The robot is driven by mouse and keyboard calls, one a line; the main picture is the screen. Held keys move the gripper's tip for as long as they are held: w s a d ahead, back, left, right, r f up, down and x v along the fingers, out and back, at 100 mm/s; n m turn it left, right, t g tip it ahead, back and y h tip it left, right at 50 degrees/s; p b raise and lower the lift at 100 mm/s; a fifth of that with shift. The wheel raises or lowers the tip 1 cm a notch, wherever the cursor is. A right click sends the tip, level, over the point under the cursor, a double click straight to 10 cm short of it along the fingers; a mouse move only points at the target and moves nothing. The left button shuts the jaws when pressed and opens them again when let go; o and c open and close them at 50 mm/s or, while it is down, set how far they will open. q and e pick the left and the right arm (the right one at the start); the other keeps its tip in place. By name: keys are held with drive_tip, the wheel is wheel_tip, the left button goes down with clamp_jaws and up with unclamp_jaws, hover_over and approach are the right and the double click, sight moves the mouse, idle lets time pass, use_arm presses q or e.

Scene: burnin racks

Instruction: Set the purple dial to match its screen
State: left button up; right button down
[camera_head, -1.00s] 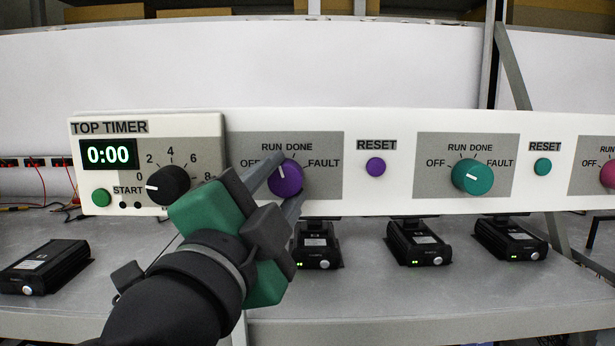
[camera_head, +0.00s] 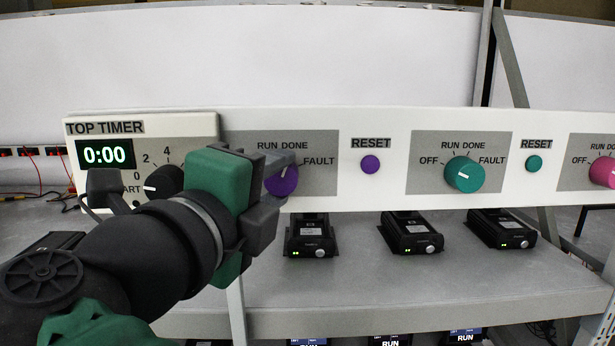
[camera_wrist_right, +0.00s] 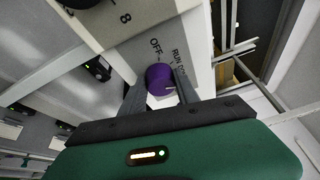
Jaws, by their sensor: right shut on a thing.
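The purple dial (camera_head: 287,183) is on the white panel, partly covered by my right gripper (camera_head: 279,181). In the wrist view the purple dial (camera_wrist_right: 159,76) sits between the two fingers of my right gripper (camera_wrist_right: 161,92), which is shut on it. A white mark on the dial points towards the RUN/DONE side in the wrist view; the exact label is hard to tell. The OFF label is hidden behind my gripper in the head view. A small screen (camera_head: 307,342) below the dial reads RUN, cut by the bottom edge. My left gripper is out of view.
A purple reset button (camera_head: 370,164) is right of the dial. A teal dial (camera_head: 464,174) and a pink dial (camera_head: 603,172) are further right. The top timer (camera_head: 145,128) at left reads 0:00. Black boxes (camera_head: 410,236) stand on the shelf (camera_head: 370,290) below.

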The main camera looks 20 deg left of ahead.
drive_tip(key=shift+a+f, duration=0.1)
drive_tip(key=shift+f, duration=0.3)
drive_tip(key=c, duration=1.3)
unclamp_jaws()
drive_tip(key=shift+c, duration=0.2)
drive_tip(key=o, duration=0.4)
drive_tip(key=shift+s+r, duration=0.1)
drive_tip(key=shift+o, duration=0.2)
drive_tip(key=shift+d+r, duration=0.1)
drive_tip(key=shift+d, duration=0.15)
